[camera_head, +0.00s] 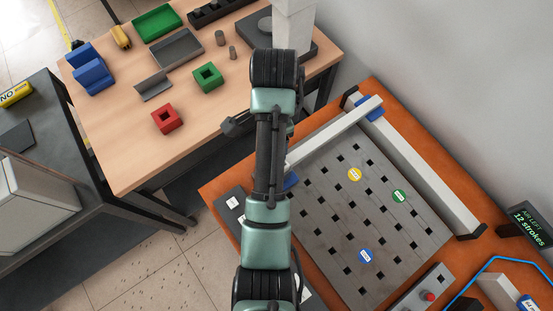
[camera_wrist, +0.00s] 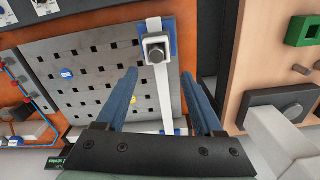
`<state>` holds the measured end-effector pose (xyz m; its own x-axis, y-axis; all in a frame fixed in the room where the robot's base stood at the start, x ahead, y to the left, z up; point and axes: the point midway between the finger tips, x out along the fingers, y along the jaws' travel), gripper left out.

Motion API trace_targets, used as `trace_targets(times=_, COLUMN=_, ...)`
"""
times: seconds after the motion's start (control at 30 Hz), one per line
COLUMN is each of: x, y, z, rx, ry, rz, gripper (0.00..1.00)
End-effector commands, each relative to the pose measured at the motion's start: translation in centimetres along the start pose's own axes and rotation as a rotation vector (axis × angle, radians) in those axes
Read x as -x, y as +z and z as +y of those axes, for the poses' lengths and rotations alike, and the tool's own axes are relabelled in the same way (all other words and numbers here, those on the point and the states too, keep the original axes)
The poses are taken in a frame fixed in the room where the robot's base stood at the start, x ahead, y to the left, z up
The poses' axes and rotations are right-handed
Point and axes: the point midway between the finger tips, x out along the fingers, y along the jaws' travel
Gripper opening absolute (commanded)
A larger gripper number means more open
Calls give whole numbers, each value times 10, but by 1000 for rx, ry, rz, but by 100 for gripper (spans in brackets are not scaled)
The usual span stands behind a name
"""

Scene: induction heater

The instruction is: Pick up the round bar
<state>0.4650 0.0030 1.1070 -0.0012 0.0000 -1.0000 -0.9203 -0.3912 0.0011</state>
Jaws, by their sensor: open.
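In the head view my arm hides most of the gripper.
The table also holds a green block (camera_head: 207,77), a red block (camera_head: 167,118), blue blocks (camera_head: 92,74), a grey tray (camera_head: 176,48), a green tray (camera_head: 157,22) and a dark base with a white column (camera_head: 293,25). An orange bench (camera_head: 215,185) carries the perforated plate.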

Motion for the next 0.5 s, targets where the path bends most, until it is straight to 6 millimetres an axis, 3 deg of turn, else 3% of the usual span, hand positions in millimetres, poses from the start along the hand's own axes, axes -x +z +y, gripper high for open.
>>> trace_targets(times=0.07, x=-21, y=0, z=1, rx=0, ry=3, rz=-1, gripper=69)
trace_targets(times=0.5, x=-56, y=1, z=8, rx=1, ry=5, rz=-2, gripper=69)
